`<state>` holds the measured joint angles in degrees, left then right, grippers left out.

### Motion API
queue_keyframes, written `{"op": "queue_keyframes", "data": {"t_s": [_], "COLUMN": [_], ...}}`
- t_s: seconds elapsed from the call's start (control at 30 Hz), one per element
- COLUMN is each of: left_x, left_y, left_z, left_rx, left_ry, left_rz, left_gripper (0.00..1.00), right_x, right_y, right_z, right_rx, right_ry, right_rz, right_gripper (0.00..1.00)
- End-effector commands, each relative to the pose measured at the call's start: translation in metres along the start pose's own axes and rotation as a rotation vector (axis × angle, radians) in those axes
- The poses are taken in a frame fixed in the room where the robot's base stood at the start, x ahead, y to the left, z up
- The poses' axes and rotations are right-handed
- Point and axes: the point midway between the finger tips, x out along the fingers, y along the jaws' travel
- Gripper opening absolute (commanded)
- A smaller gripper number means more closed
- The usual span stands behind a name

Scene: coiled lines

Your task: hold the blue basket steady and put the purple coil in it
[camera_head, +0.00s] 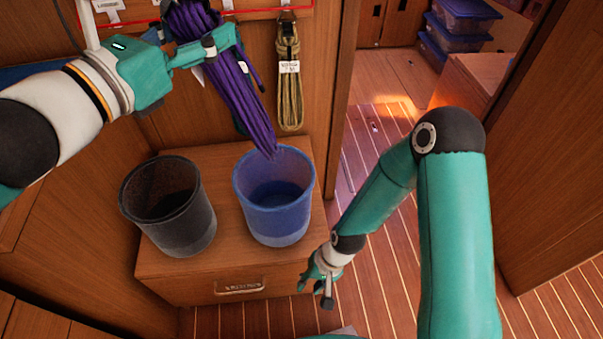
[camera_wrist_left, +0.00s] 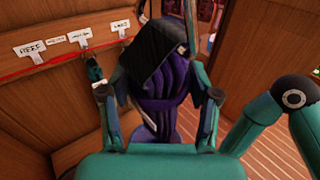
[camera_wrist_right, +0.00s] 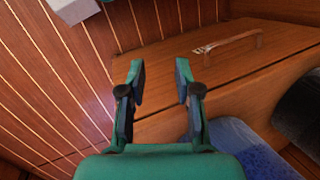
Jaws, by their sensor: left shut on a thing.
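The purple coil (camera_head: 232,85) hangs in a long bundle from my left gripper (camera_head: 222,50), which is shut on it. The coil's lower tip is above the back rim of the blue basket in the head view. In the left wrist view the purple coil (camera_wrist_left: 165,105) sits between the fingers, with a dark flap over its top. The blue basket (camera_head: 272,222) stands upright on the wooden cabinet, empty as far as I see. My right gripper (camera_head: 325,283) is low, in front and right of the basket, apart from it. In the right wrist view its fingers (camera_wrist_right: 160,85) are open and empty.
A black basket (camera_head: 180,230) stands left of the blue one on the wooden cabinet (camera_head: 225,160). A tan coil (camera_head: 289,85) hangs on the wall behind. Stacked blue boxes (camera_head: 455,30) are at the back right. The striped floor right of the cabinet is clear.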

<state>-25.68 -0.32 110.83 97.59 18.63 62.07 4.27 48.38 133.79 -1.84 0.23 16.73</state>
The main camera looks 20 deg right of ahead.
Motion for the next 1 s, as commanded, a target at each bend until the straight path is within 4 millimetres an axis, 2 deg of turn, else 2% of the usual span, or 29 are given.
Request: {"op": "queue_keyframes", "data": {"t_s": [0.03,0.1,0.27,0.53,0.6,0.7,0.8,1.0], "left_x": [-0.001,-0.001,-0.001,-0.002,-0.002,-0.002,-0.002,-0.002], "left_y": [0.0,0.001,0.001,0.001,0.001,0.001,0.001,0.001], "left_z": [0.002,0.002,0.002,0.002,0.002,0.002,0.002,0.002], "left_rx": [0.0,0.0,0.0,0.0,0.0,0.0,0.0,0.0], "left_ry": [-0.004,-0.004,-0.004,-0.004,-0.004,-0.004,-0.004,-0.004], "left_rz": [0.001,0.002,0.003,0.003,0.003,0.003,0.004,0.004], "left_gripper": [0.0,0.0,0.0,0.0,0.0,0.0,0.0,0.0], "right_x": [-0.012,-0.029,-0.078,-0.181,-0.208,-0.225,-0.236,-0.237], "right_y": [-0.011,-0.023,-0.051,-0.089,-0.096,-0.1,-0.105,-0.106], "right_z": [-0.01,-0.019,-0.031,-0.031,-0.043,-0.071,-0.09,-0.104], "right_rx": [0.028,0.085,0.219,0.45,0.493,0.511,0.515,0.518], "right_ry": [-0.008,-0.038,-0.098,-0.14,-0.063,0.081,0.178,0.242], "right_rz": [0.005,0.022,0.081,0.223,0.258,0.268,0.26,0.252], "right_gripper": [0.33,0.33,0.33,0.33,0.33,0.33,0.33,0.33]}}
